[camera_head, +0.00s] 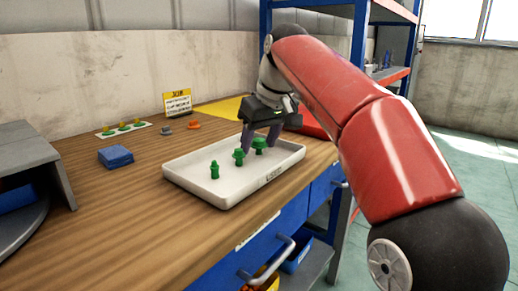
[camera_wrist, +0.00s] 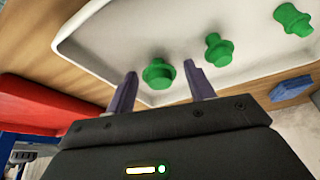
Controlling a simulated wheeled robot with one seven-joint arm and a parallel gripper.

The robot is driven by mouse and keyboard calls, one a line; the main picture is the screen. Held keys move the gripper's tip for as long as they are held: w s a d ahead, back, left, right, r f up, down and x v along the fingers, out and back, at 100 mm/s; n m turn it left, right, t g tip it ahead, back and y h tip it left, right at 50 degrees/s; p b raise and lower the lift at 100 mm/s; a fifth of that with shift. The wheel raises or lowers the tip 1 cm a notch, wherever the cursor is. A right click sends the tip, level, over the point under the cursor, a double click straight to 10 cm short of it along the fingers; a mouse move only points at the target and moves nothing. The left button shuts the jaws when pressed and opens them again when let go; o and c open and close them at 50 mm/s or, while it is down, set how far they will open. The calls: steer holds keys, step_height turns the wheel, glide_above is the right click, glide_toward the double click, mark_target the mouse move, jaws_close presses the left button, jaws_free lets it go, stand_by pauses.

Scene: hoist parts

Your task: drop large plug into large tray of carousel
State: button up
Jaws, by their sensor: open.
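Three green plugs stand upright in a white tray on the wooden bench. The one with the widest flange, seemingly the large plug (camera_head: 259,145), is at the right of the row. In the wrist view the large plug (camera_wrist: 158,74) shows between the two finger tips. My gripper (camera_head: 261,138) is open and points down at it, with a purple finger on either side. I cannot tell whether the fingers touch it. The carousel may be the dark round platform (camera_head: 20,228) at the far left, cut by the frame edge; no large tray on it is clear.
The middle plug (camera_head: 239,157) and the slim plug (camera_head: 214,170) share the white tray (camera_head: 190,184). A blue block (camera_head: 115,156), a yellow sign (camera_head: 177,103) and small parts lie behind. A blue shelf rack (camera_head: 361,45) stands at the right. Bare wood lies left of the tray.

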steer(key=c, duration=1)
steer(key=shift+r, duration=0.1)
